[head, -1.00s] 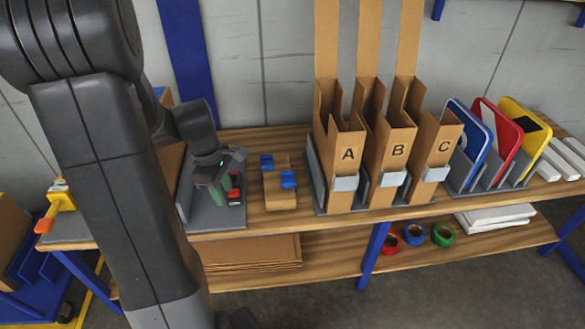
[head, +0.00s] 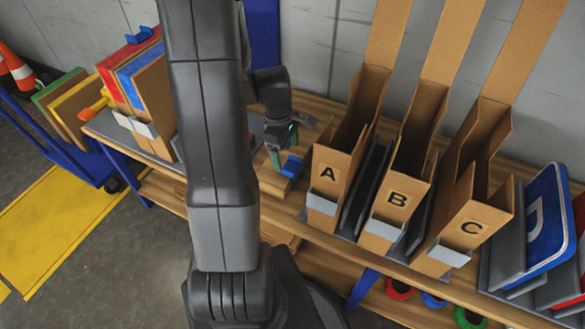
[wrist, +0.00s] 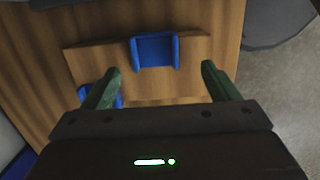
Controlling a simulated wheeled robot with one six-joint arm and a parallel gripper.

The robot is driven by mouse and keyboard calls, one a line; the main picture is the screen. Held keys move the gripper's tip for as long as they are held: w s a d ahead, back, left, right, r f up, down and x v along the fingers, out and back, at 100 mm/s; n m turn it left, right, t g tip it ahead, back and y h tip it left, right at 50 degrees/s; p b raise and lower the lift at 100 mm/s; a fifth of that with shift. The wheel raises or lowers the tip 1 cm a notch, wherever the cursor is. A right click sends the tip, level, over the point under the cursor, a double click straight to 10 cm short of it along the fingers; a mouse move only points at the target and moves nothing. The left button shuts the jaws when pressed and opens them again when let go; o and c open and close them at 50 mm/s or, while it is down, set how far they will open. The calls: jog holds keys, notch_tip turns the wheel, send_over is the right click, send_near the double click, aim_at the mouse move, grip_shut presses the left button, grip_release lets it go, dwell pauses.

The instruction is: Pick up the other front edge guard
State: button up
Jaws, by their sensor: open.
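My gripper (head: 279,150) is open and empty, above the small wooden block on the bench. In the wrist view, its two green fingertips (wrist: 160,70) are spread wide. A blue edge guard (wrist: 155,51) lies on the wooden block (wrist: 185,85), just beyond and between the fingertips. A second blue edge guard (wrist: 117,101) is at the block's near left, mostly hidden behind the left finger. In the head view, one blue edge guard (head: 291,167) shows beside the fingers; the other is hidden by my gripper and arm.
Cardboard holders A (head: 322,193), B (head: 391,209) and C (head: 466,235) stand close to the right of my gripper. A blue sign (head: 550,220) is racked farther right. Red and blue-edged boards (head: 140,75) stand in a holder at the left.

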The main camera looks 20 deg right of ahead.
aim_at(292, 168)
jog(key=f, duration=0.2)
jog(key=d+f, duration=0.1)
jog(key=f, duration=0.2)
jog(key=shift+s+b, duration=0.15)
jog(key=shift+b, duration=0.25)
jog(key=shift+c, duration=0.2)
jog(key=c, duration=1)
